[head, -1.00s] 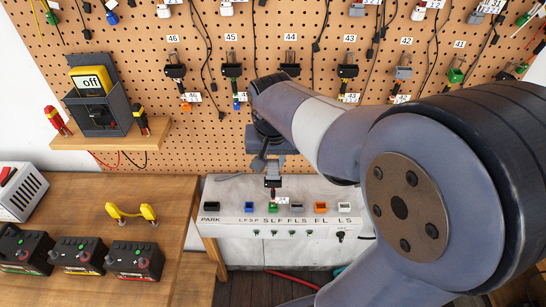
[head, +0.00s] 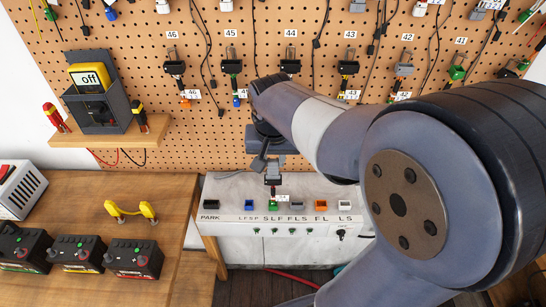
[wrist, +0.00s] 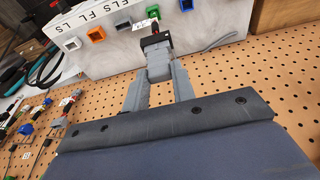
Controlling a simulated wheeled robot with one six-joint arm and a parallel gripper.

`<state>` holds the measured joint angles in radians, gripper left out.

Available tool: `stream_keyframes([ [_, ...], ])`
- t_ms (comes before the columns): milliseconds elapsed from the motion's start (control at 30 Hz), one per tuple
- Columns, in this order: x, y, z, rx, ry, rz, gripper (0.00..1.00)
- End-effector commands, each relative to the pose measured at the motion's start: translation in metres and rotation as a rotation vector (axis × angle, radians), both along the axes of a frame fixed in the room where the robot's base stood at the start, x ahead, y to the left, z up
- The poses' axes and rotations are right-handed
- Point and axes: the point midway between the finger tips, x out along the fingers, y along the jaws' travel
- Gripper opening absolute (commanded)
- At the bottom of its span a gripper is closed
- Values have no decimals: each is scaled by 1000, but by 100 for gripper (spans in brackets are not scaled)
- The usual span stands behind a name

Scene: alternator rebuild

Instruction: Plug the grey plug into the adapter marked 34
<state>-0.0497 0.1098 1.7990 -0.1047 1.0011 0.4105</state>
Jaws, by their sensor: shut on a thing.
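My gripper (wrist: 160,78) is shut on a small adapter-like piece with a grey body and a black end (wrist: 155,42). A white tag (wrist: 138,27) hangs by it, its number too small to read. In the head view the held black piece (head: 272,179) is just above the green socket (head: 272,205) of the white panel box; I cannot tell whether they touch. A grey socket (head: 296,206) sits to its right on the box. I cannot tell any grey plug apart for certain, and no 34 marking is readable.
Blue, orange and white sockets flank the green one on the panel box (head: 230,240). Behind stands a pegboard (head: 190,130) with numbered hanging adapters, among them a grey one (head: 403,71) under 42. A wooden bench (head: 165,195) with batteries is at left.

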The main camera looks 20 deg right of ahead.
Motion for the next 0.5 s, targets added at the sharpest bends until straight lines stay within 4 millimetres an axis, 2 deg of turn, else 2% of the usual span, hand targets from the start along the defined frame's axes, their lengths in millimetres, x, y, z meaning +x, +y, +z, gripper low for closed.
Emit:
stream_keyframes([
  [500,0,0,-3,0,0,0,6],
])
